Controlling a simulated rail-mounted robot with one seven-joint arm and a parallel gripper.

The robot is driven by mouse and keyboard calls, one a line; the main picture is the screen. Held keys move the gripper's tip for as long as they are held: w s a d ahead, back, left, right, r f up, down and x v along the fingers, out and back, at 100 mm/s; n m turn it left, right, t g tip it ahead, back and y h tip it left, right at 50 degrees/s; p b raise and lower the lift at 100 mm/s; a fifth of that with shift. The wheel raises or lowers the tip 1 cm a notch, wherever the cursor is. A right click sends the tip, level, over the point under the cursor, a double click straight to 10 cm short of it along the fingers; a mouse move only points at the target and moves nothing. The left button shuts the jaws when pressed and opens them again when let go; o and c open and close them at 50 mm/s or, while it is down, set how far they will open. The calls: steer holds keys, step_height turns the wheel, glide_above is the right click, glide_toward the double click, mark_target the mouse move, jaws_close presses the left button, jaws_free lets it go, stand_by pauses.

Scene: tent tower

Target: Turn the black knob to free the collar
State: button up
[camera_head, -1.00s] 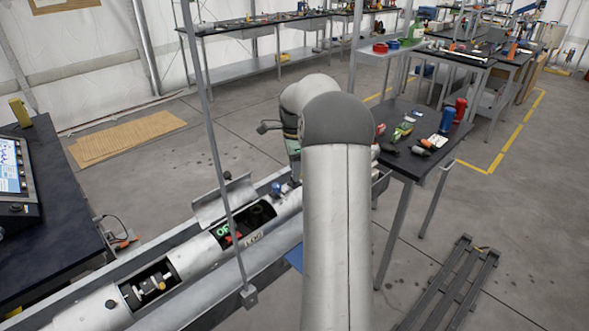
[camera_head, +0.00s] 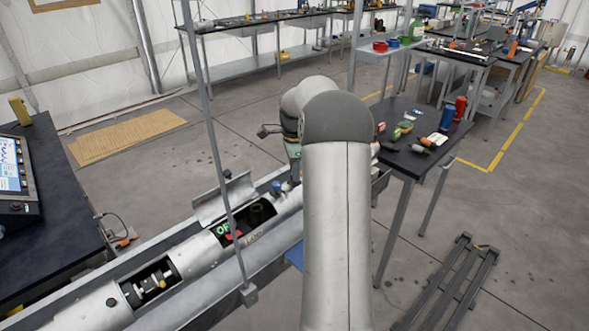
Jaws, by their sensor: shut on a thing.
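My gripper (camera_head: 294,171) points down at the right end of the silver tube (camera_head: 197,257), left of my forearm. It is small and partly hidden by my arm, so its fingertips do not show clearly. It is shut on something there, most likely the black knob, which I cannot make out. A blue fitting (camera_head: 277,187) sits just left of my gripper on the tube. I cannot pick out the collar with certainty. The tube has two openings, with a raised lid (camera_head: 224,199) behind the right one. A green-and-red marking (camera_head: 228,230) shows in that opening.
The tube lies in a long grey trough (camera_head: 190,309), with a thin upright post (camera_head: 224,180) in front. A bench with a screen (camera_head: 14,165) stands left. A cluttered dark table (camera_head: 408,160) stands right. A grey frame (camera_head: 447,285) lies on the floor.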

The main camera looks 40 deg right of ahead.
steer(key=n, duration=0.8)
steer(key=shift+n, duration=0.4)
steer(key=n, duration=0.4)
steer(key=shift+n, duration=2.3)
steer(key=o, duration=1)
steer(key=shift+r, duration=0.1)
